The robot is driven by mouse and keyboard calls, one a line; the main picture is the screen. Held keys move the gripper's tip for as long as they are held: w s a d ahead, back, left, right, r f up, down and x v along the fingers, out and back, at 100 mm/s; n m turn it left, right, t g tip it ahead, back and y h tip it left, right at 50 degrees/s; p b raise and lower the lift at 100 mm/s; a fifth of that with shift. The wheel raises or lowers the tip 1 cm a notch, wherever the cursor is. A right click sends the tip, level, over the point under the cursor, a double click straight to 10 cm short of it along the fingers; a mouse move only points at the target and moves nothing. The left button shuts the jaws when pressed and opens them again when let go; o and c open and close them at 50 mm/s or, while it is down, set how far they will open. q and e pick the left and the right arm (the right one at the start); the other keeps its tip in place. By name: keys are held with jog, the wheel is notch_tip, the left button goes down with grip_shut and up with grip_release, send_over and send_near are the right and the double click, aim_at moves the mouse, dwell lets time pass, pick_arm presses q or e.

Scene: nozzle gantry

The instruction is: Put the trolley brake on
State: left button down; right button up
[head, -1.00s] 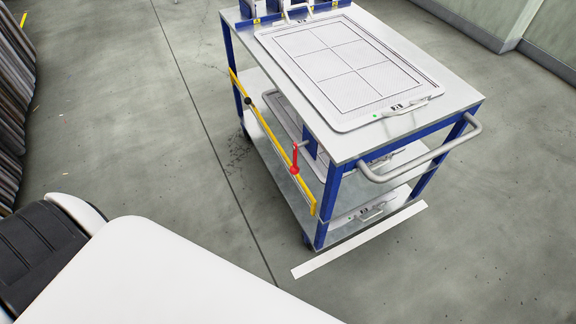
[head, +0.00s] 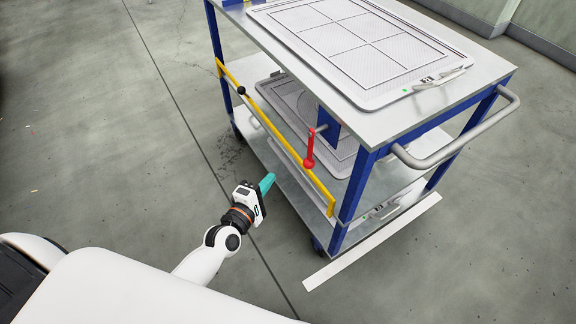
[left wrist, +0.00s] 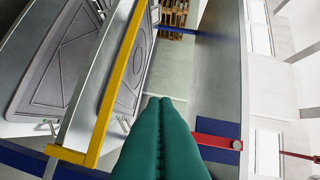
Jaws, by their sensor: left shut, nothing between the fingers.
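The trolley (head: 390,128) has blue posts and grey shelves. Its red lever (head: 309,150) hangs down from a pivot on a blue plate (head: 328,126) on the near side. A yellow bar (head: 280,140) with a black knob (head: 241,90) runs along that side. My left gripper (head: 267,184) has teal fingers, shut and empty, in front of the bar and lower left of the lever, apart from both. In the left wrist view, the shut fingers (left wrist: 160,108) lie between the yellow bar (left wrist: 118,85) and the red lever (left wrist: 215,141), whose near end is partly hidden. My right gripper is not in view.
A grey push handle (head: 460,140) sticks out at the trolley's right end. Framed grey panels (head: 365,45) lie on its top and lower shelves. A white floor strip (head: 375,242) lies beside it. The floor to the left is clear.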

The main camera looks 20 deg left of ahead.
pick_arm(q)
jog(key=shift+r, duration=0.15)
jog(key=w+d, duration=0.5)
jog(key=w, duration=0.3)
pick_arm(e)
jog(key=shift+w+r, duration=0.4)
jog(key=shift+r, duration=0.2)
